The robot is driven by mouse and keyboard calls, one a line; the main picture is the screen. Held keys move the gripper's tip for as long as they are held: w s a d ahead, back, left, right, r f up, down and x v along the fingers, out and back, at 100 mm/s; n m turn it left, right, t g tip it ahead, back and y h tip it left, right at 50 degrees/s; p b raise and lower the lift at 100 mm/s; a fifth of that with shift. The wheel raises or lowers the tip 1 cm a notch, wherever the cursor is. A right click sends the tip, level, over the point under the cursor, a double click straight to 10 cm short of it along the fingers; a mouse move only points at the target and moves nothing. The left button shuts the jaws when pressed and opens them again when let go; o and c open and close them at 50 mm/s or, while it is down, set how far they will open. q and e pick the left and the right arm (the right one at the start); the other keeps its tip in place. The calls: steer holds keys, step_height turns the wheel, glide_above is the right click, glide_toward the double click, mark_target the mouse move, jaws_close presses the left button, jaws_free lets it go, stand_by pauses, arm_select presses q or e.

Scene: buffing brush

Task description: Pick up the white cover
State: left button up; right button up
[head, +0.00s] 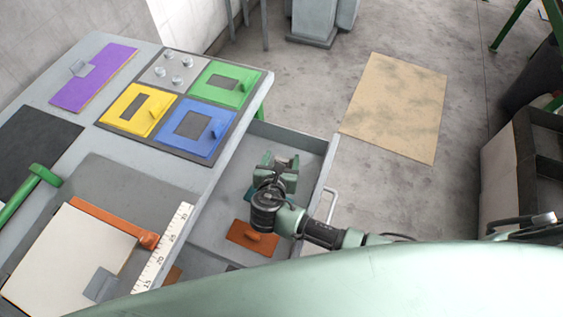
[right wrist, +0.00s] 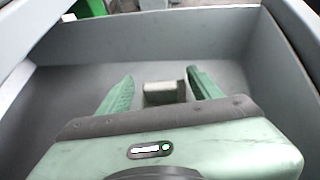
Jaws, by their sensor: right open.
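My right gripper (head: 279,163) is over the open grey drawer in the head view. In the right wrist view its two green fingers (right wrist: 158,88) are apart, with nothing clamped between them. A small pale block (right wrist: 165,92) shows between the fingertips, inside the drawer; whether it is part of a white cover I cannot tell. A white flat panel (head: 65,255) with a grey handle piece lies on the table at the lower left in the head view. My left gripper is not in view.
The open drawer (head: 322,165) has raised walls around my gripper and holds an orange piece (head: 250,238). Yellow (head: 133,112), blue (head: 188,140), green (head: 219,87) and purple (head: 105,72) plates, a ruler (head: 165,245) and green and orange tools lie on the table.

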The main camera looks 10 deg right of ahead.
jaws_close()
steer(key=shift+r, duration=0.15)
